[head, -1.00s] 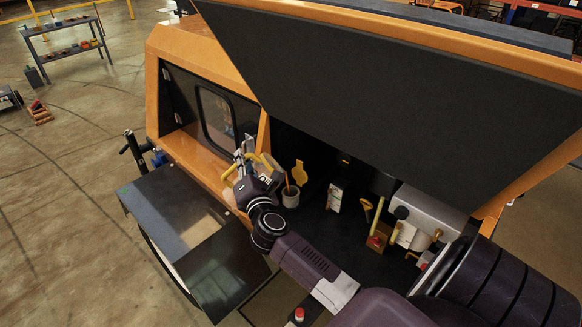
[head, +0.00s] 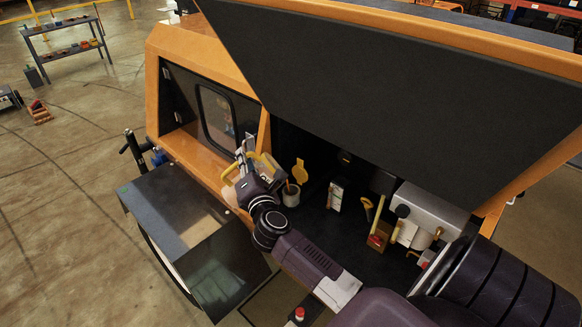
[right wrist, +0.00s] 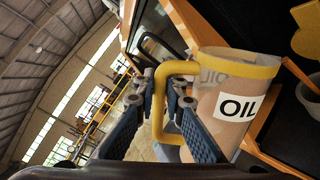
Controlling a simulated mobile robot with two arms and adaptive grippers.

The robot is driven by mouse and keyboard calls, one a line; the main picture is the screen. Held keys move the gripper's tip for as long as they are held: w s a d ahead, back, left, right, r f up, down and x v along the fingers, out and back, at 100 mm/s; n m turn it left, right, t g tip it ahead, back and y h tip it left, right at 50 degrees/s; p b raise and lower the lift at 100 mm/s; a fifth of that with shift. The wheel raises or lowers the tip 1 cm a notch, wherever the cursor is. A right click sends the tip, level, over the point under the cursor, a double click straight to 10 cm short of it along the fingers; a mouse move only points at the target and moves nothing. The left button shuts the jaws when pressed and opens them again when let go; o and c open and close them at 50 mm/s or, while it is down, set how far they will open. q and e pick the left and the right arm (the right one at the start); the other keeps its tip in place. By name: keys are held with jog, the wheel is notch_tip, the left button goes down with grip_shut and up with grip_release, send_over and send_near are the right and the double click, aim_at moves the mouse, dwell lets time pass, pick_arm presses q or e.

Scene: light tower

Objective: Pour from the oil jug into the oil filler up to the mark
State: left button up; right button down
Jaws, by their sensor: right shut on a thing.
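The oil jug (right wrist: 222,105) is tan with a yellow rim, a yellow handle and an OIL label. My right gripper (right wrist: 172,100) is shut on its handle. In the head view the jug (head: 268,166) is tilted beside the oil filler (head: 291,196), a pale round cup with a raised yellow cap (head: 300,171). The jug's lip is close to the filler's mouth. A thin orange streak shows at the mouth; I cannot tell whether it is flowing oil. The level and the mark are not readable. My left gripper is not in view.
The filler stands in a dark engine bay under a raised black hood (head: 400,90). A white card (head: 336,195), a yellow-handled part (head: 377,222) and a pale tank (head: 430,212) are to its right.

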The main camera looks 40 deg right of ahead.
jog(key=shift+d+r, duration=0.15)
jog(key=shift+d, duration=0.1)
dwell(0.5)
